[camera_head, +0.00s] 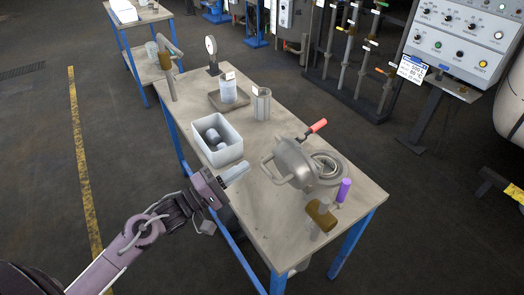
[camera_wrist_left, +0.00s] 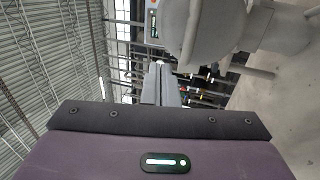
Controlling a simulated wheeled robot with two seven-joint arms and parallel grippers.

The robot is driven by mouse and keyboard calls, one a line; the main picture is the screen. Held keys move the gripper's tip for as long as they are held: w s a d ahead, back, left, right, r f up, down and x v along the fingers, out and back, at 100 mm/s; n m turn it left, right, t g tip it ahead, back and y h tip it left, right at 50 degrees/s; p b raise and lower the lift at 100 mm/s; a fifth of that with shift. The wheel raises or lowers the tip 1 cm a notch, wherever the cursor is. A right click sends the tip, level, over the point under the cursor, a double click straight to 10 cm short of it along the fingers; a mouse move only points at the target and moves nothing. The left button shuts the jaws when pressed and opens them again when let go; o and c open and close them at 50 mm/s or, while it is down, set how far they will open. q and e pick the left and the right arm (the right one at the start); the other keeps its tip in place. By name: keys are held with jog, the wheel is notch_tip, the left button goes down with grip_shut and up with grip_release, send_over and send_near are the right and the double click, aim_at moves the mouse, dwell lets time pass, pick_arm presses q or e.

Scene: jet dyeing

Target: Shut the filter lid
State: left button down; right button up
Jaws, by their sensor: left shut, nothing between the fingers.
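The filter on the table shows a grey domed lid (camera_head: 293,161) with a loop handle on its left, standing tilted beside the round ring-shaped opening (camera_head: 327,165) of the housing. The lid appears open. My left gripper (camera_head: 236,173) is shut and empty, to the left of the lid's loop handle and apart from it, near the table's left edge. In the left wrist view, my fingers (camera_wrist_left: 160,84) are together, and a large grey rounded part (camera_wrist_left: 212,32), probably the lid, is above and to the right. My right gripper is not in view.
A white bin (camera_head: 216,140) with grey cylinders stands just behind my left gripper. A red-handled lever (camera_head: 317,126), a purple-handled item (camera_head: 343,188) and a brown-headed mallet (camera_head: 321,214) are around the filter. A jar (camera_head: 228,90) and metal canister (camera_head: 262,104) stand farther back.

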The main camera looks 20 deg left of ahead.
aim_at(272, 148)
pick_arm(q)
jog(key=p+x, duration=0.1)
jog(key=x, duration=0.5)
jog(key=shift+p, duration=0.35)
jog(key=shift+w+d, duration=0.25)
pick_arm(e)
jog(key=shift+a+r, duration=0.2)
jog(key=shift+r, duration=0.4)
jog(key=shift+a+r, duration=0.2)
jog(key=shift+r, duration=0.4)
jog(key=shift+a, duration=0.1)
pick_arm(q)
jog(key=shift+w+r, duration=0.1)
